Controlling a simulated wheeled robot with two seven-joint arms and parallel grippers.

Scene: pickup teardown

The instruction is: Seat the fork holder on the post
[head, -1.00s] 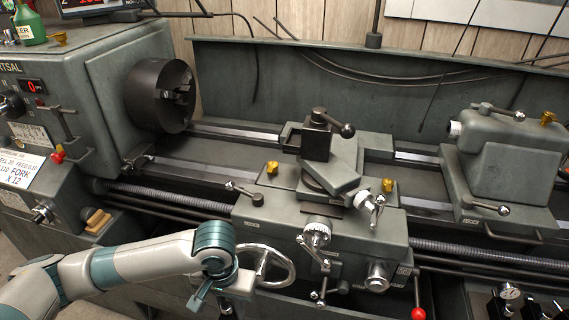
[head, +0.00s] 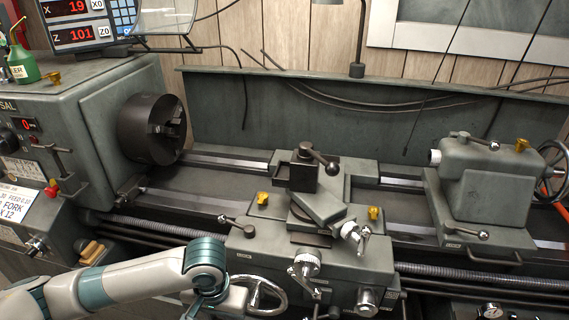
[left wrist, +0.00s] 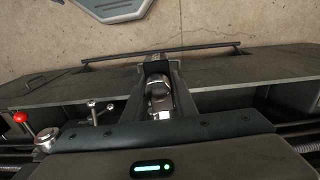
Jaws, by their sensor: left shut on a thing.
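The post (head: 303,172) is a dark tool post with a ball-ended lever, standing on the carriage in the middle of the lathe. In the left wrist view my left gripper (left wrist: 159,76) is shut on a small dark and silver piece (left wrist: 159,103), which looks like the fork holder. The fingers hide much of it. In the head view my left arm comes in at bottom left, in front of the carriage and lower than the post. Its fingers and the held piece cannot be made out there. My right gripper is in neither view.
The chuck (head: 152,130) is left of the post and the tailstock (head: 487,180) is to the right. A handwheel (head: 262,296) and levers stick out at the carriage front, close to my left arm. A red-knobbed lever (left wrist: 21,117) shows in the left wrist view.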

